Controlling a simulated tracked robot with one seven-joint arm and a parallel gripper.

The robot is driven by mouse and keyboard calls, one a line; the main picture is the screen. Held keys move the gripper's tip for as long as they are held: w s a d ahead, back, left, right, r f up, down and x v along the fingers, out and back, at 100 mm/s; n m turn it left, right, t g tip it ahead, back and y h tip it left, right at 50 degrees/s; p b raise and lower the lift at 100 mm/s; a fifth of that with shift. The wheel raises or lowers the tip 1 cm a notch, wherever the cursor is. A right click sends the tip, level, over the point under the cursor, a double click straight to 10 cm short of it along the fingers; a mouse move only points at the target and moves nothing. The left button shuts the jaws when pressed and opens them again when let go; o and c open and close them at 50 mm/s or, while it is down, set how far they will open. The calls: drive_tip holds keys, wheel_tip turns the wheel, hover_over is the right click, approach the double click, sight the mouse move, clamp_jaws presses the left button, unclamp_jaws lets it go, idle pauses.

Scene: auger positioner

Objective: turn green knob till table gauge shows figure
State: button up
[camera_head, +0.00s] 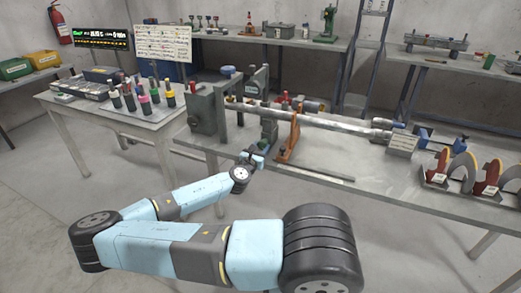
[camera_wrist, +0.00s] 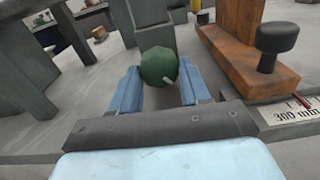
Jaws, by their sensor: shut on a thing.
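The green knob (camera_wrist: 158,66) is a dark green, faceted ball with a small white mark on its face. My gripper (camera_wrist: 159,84) has its two blue fingers on either side of the knob and is shut on it. In the head view my gripper (camera_head: 254,157) is at the front edge of the workbench, below the grey machine; the knob cannot be made out clearly there. A pale scale plate (camera_wrist: 300,119) with a red pointer lies to the right in the wrist view. It is partly cut off, and its reading is not clear.
An orange bracket (camera_wrist: 231,40) with a black knob (camera_wrist: 277,38) stands close right of my gripper. A long metal shaft (camera_head: 325,121) runs along the workbench (camera_head: 330,165). A side table (camera_head: 95,108) with several coloured-top bottles stands left. A lit display (camera_head: 101,37) is behind it.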

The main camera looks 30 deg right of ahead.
drive_tip(key=shift+w+r+m, duration=0.1)
drive_tip(key=shift+m, duration=2.8)
drive_tip(key=o, duration=1)
drive_tip(key=shift+o, duration=0.2)
drive_tip(key=v, duration=1.4)
